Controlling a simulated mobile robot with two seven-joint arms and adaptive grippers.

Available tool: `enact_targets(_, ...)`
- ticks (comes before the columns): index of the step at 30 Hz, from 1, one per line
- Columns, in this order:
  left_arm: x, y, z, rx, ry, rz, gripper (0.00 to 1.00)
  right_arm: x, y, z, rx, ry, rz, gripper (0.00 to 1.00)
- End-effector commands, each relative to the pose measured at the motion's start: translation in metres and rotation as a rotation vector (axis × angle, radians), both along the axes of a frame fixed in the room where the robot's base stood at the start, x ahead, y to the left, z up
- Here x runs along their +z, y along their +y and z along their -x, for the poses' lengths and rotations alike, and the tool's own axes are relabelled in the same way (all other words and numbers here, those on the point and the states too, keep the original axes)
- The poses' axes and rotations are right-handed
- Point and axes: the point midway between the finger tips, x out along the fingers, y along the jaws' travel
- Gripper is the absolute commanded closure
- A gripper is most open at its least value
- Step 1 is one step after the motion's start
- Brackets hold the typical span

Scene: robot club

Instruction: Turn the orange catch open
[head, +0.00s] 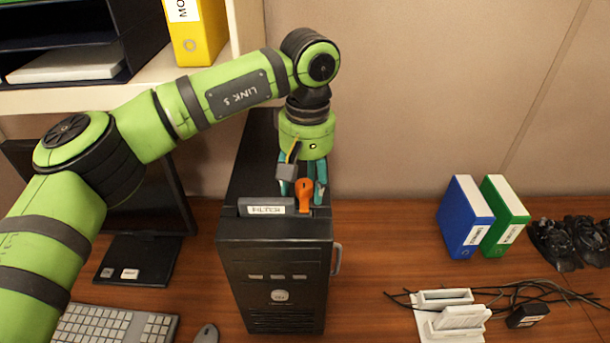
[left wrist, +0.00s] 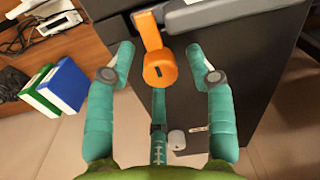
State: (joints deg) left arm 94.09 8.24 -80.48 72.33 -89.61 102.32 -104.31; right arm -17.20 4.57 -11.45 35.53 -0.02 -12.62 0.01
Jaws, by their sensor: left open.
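The orange catch (head: 304,192) stands on the top of the black computer tower (head: 275,268), just right of a grey bar labelled FILTER (head: 266,207). My left gripper (head: 303,188) is above the tower top, pointing down at the catch. In the left wrist view the catch (left wrist: 158,62) lies between the spread teal fingers of my left gripper (left wrist: 160,62), with a gap on each side. The gripper is open and holds nothing. The catch's round end with a dark slot faces the wrist camera. My right gripper is in neither view.
A monitor (head: 150,200), keyboard (head: 115,325) and mouse (head: 206,334) are left of the tower. Blue (head: 465,218) and green (head: 504,215) binders, a white dock (head: 450,318) and cables are to the right. A shelf (head: 150,85) is behind my left arm.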

Motion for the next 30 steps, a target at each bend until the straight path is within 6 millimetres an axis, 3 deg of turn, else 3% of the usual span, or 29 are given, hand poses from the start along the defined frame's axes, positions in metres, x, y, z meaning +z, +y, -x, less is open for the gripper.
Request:
enact_targets(5, 0.000, 0.000, 0.000, 0.001, 0.000, 0.000, 0.46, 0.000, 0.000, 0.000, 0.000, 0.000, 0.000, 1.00)
enact_targets(9, 0.000, 0.000, 0.000, 0.001, 0.001, 0.000, 1.00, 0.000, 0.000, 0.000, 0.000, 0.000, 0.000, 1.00)
enact_targets(20, -0.001, 0.000, 0.000, 0.022, 0.002, -0.001, 1.00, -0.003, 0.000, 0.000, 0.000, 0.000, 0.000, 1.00)
enact_targets(30, -0.003, 0.001, 0.000, 0.209, 0.001, -0.003, 1.00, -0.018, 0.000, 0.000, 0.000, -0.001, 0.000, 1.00)
